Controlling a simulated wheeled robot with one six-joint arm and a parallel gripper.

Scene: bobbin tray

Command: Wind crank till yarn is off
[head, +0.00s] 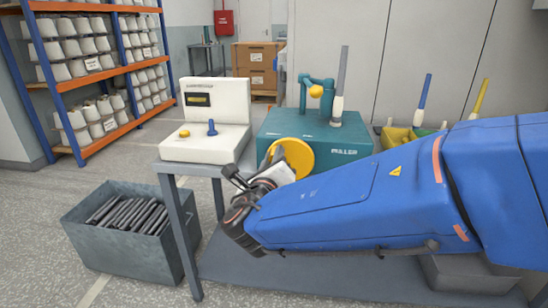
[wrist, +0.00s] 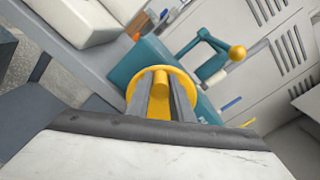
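The teal winder (head: 345,150) stands on the grey bench, with a yellow crank disc (head: 297,157) on its near side. The disc also shows in the wrist view (wrist: 133,92). A yellow crank handle (wrist: 160,77) stands out from it between the two dark fingers of my gripper (wrist: 163,85). Whether both fingers press on the handle is not clear. In the head view my gripper (head: 277,165) is at the disc, its tips partly hidden. A tall grey bobbin with a pale base (head: 341,85) stands on the winder, beside a teal arm with a yellow knob (head: 316,91).
A cream machine (head: 215,105) with a small display, a yellow button and a blue lever stands left on the bench (head: 190,168). A grey bin (head: 130,235) of dark rods is on the floor. A yellow tray (head: 397,139) holding coloured bobbins lies right.

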